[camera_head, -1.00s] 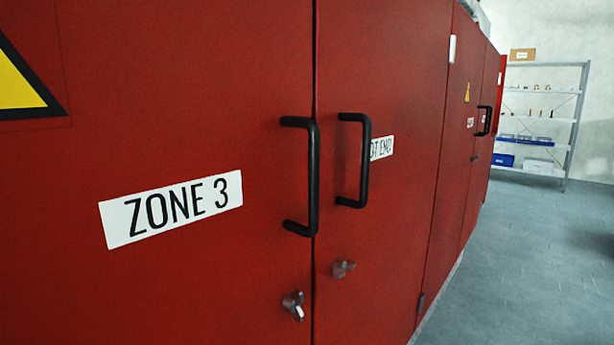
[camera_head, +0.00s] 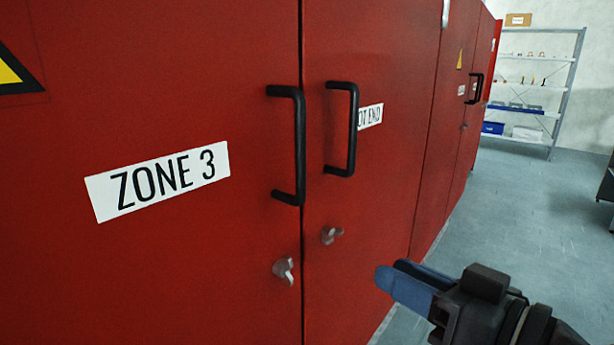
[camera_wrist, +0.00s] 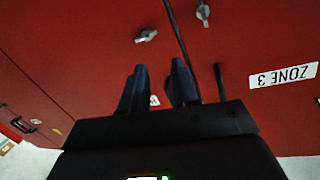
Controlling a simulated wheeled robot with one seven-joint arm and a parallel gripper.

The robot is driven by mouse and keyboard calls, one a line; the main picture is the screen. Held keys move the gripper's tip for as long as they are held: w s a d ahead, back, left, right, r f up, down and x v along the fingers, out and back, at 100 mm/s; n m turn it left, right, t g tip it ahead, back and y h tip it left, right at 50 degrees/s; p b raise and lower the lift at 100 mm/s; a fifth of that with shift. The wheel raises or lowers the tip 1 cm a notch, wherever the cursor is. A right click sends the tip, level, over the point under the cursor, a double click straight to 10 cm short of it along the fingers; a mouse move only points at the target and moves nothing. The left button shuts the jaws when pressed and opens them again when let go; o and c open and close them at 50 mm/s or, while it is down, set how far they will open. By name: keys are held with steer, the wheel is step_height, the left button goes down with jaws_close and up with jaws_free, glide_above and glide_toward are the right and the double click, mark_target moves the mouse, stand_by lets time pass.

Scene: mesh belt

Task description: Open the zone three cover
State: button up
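The zone three cover (camera_head: 180,260) is a red door with a white "ZONE 3" label (camera_head: 158,181). It stands shut against the neighbouring red door (camera_head: 380,215). Its black bar handle (camera_head: 297,145) is upright near the seam, with a small metal latch (camera_head: 285,270) below. In the wrist view the label (camera_wrist: 284,75) appears upside down. My gripper (camera_head: 390,272) is at the lower right in the head view, right of the latches and apart from the handle. In the wrist view its two blue fingers (camera_wrist: 159,66) are spread with nothing between them.
The neighbouring door has its own black handle (camera_head: 350,128), a latch (camera_head: 331,235) and a partly hidden label (camera_head: 370,116). More red cabinet fronts run back to a grey shelf (camera_head: 530,90). The grey floor (camera_head: 530,220) at right is largely clear.

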mark_target(301, 191)
steer(key=a+r+n+g+y, duration=0.2)
steer(key=a+r+n+y, duration=0.15)
steer(key=r, duration=0.45)
steer(key=a+r+n+g+y, duration=0.2)
steer(key=r+n+g, duration=0.15)
steer(key=r, duration=0.35)
steer(key=shift+t, duration=0.45)
steer(key=p+x, duration=0.1)
steer(key=x, duration=0.6)
steer(key=shift+s+a+p, duration=0.1)
steer(key=shift+a+p, duration=0.2)
jaws_close()
